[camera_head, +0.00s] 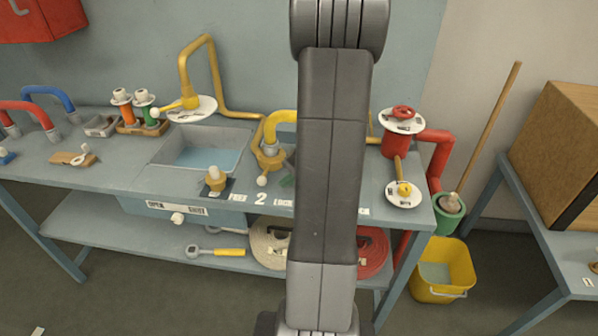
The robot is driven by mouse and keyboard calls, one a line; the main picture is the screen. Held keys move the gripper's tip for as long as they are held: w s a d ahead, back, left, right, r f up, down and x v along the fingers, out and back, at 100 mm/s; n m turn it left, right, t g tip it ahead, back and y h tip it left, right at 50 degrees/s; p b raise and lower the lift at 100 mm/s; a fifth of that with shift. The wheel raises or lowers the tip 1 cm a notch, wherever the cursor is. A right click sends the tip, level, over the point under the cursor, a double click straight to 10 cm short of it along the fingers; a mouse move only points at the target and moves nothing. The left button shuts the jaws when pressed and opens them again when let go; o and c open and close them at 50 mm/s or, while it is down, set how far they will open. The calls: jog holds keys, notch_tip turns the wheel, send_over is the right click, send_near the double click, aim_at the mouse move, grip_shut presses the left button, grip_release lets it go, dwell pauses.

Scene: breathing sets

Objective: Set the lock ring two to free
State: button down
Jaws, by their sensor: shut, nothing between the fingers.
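A brass ring (269,159) sits around the foot of a yellow hose (280,119), behind the bench-edge marking "FREE 2 LOCK" (260,198). A short lever with a white ball (262,181) sticks out from the ring toward the front edge. The ball stands about above the "2", between FREE on the left and LOCK on the right. My arm crosses the picture from top to bottom just right of the ring and hides part of the bench there. My gripper does not show.
A brass knob with a white top (215,179) stands left of the ring, and a sink (205,154) lies behind it. A red valve (402,116) and a white disc with a yellow-ended handle (403,194) are at right. A yellow bucket (443,270) stands on the floor.

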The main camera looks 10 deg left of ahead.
aim_at(260, 181)
jog(key=shift+w+a+f+p, duration=0.1)
jog(key=shift+w+a+p, duration=0.1)
jog(key=shift+a, duration=0.4)
jog(key=shift+w+a+f+p, duration=0.1)
jog(key=shift+w+a+f, duration=0.1)
jog(key=shift+a, duration=0.45)
jog(key=shift+w+a+f+p, duration=0.1)
jog(key=shift+w+a, duration=0.1)
jog(key=shift+a, duration=0.4)
jog(key=shift+a+m+b, duration=0.3)
jog(key=shift+b, duration=0.05)
jog(key=a+m+t+b, duration=0.1)
jog(key=a+m+t, duration=0.1)
jog(key=shift+s+a+h+b, duration=0.3)
jog(key=shift+b, duration=0.05)
jog(key=shift+w+a+m, duration=0.1)
jog(key=shift+a+m, duration=0.2)
jog(key=shift+a, duration=0.55)
jog(key=shift+r, duration=0.1)
